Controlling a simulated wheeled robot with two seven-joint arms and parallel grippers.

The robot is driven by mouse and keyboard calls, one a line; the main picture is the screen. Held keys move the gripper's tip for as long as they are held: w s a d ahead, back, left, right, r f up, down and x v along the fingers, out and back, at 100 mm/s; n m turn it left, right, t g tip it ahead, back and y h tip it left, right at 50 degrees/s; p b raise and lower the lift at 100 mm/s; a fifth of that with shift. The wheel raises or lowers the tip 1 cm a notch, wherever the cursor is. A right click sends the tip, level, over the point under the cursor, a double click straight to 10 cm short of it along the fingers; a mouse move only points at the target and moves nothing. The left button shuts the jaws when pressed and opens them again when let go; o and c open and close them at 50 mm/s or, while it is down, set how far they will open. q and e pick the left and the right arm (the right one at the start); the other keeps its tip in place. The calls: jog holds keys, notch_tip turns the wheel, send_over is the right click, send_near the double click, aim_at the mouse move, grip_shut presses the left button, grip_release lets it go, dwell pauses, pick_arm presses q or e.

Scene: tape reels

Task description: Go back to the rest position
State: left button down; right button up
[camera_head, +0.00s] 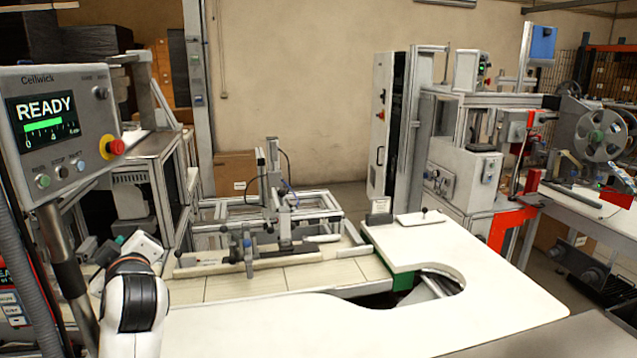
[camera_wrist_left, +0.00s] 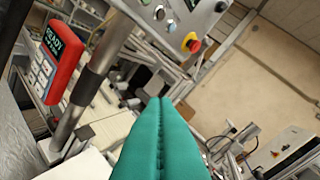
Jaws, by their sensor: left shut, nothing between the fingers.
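My left arm comes in at the lower left of the head view, with a white and black wrist. My left gripper (camera_head: 118,243) is small and partly hidden there, beside the control panel's post and above the left end of the white table. In the left wrist view its two teal fingers (camera_wrist_left: 160,102) lie pressed together along their length, with nothing between them. My right gripper is in neither view.
A control panel (camera_head: 60,125) reading READY stands close at the left on a metal post (camera_head: 70,262). The white table (camera_head: 300,330) has a curved cutout and is largely bare. A metal frame fixture (camera_head: 275,215) stands behind it. A red-cased device (camera_wrist_left: 62,62) shows in the wrist view.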

pick_arm(q)
jog(key=s+d+f+m+g+h, duration=0.1)
jog(key=s+d+f+m+h, duration=0.1)
jog(key=f, duration=0.6)
jog(key=s+d+f+m+g+h, duration=0.2)
jog(key=s+f+m, duration=0.2)
jog(key=s+f, duration=0.2)
jog(key=s+d+f+m+g+h, duration=0.1)
jog(key=s+d+f+m, duration=0.2)
jog(key=f, duration=0.7)
jog(key=shift+s+h, duration=0.4)
jog(key=shift+s, duration=0.45)
jog(key=s+d+f+m+g+h, duration=0.1)
jog(key=s+d+f+m+g, duration=0.2)
jog(key=s, duration=0.4)
jog(key=s+d+f+m+g+h, duration=0.1)
jog(key=s+d+f+m+h, duration=0.1)
jog(key=s+f, duration=0.35)
jog(key=s+d+f+m+g+h, duration=0.1)
jog(key=s+d+f+m+g, duration=0.15)
jog(key=s, duration=0.65)
notch_tip(320, 180, down, 27)
jog(key=s+g, duration=0.1)
jog(key=s+a+f+g, duration=0.1)
jog(key=s+a+f, duration=0.2)
jog(key=s+f, duration=1.2)
jog(key=shift+s+a+m, duration=0.15)
jog(key=shift+s+m, duration=0.2)
jog(key=shift+s, duration=0.2)
